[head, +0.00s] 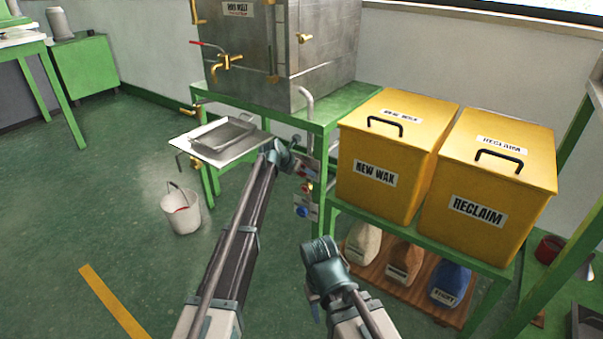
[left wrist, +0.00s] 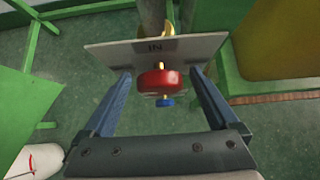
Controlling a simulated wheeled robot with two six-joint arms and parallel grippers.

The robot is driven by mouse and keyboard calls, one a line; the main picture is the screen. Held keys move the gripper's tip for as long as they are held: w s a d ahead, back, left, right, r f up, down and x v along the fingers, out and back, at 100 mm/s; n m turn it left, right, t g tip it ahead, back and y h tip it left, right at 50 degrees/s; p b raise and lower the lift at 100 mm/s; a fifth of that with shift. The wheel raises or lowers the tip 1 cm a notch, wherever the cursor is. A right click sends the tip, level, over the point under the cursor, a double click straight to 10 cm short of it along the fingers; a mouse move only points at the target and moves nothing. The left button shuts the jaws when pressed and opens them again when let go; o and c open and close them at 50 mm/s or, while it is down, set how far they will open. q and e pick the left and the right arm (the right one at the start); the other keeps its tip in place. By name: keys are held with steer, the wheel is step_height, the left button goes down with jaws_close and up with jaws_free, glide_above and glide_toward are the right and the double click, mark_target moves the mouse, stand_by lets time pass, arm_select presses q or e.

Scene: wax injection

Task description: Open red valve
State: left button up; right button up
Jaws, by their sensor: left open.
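The red valve (left wrist: 160,82) is a round red knob on a brass stem, in front of a labelled plate (left wrist: 158,50). In the left wrist view it sits between the two fingers of my left gripper (left wrist: 161,76). The fingers are open, one on each side, with visible gaps to the knob. In the head view the red valve (head: 308,187) is small, on the pipe below the tank's right front corner. My left arm reaches to it from the left. My right arm's bent joint shows low in the middle; its gripper is not visible.
A blue knob (left wrist: 165,102) lies just below the red valve. A green stand (head: 330,118) carries a metal tank (head: 270,60). Yellow bins (head: 385,150) stand to the right, above a shelf of sacks (head: 405,262). A metal tray (head: 222,135) and white bucket (head: 182,210) are left.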

arm_select(q)
steer(key=c, duration=1.4)
steer(key=shift+s, duration=0.1)
steer(key=shift+d+f+m+t+y+b, duration=0.15)
steer(key=shift+m+t+y+b, duration=0.35)
steer(key=shift+m+t+y, duration=0.4)
steer(key=shift+s+m+t+y+b, duration=0.1)
steer(key=shift+m+t+y+b, duration=0.2)
steer(key=shift+t+y+b, duration=0.4)
steer(key=shift+y, duration=0.3)
steer(key=shift+m+t+b, duration=0.3)
steer(key=o, duration=1.4)
